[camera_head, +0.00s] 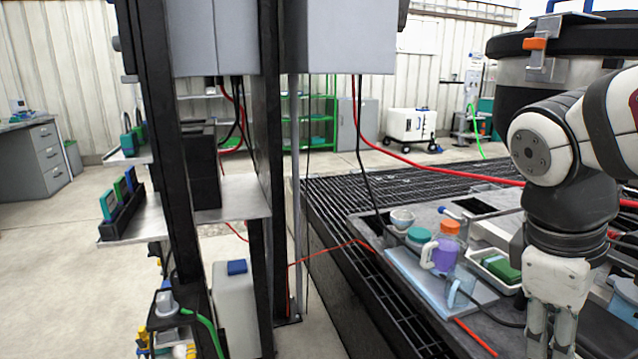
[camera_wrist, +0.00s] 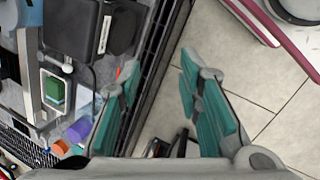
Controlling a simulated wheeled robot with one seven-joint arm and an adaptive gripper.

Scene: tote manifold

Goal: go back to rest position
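My gripper (camera_wrist: 158,75) shows in the wrist view with its two teal-padded fingers spread well apart. Nothing is between them; past them lie the bench edge and the pale tiled floor. In the head view my gripper (camera_head: 551,345) hangs down at the lower right, in front of the bench, with its fingertips cut off by the frame's bottom edge. My arm reaches in from the right edge and bends downward to it.
A grated bench (camera_head: 335,205) carries a purple bottle with an orange cap (camera_head: 446,246), a teal-lidded jar (camera_head: 419,238) and a tray with a green block (camera_head: 501,267). A dark-lidded drum (camera_head: 566,72) stands behind my arm.

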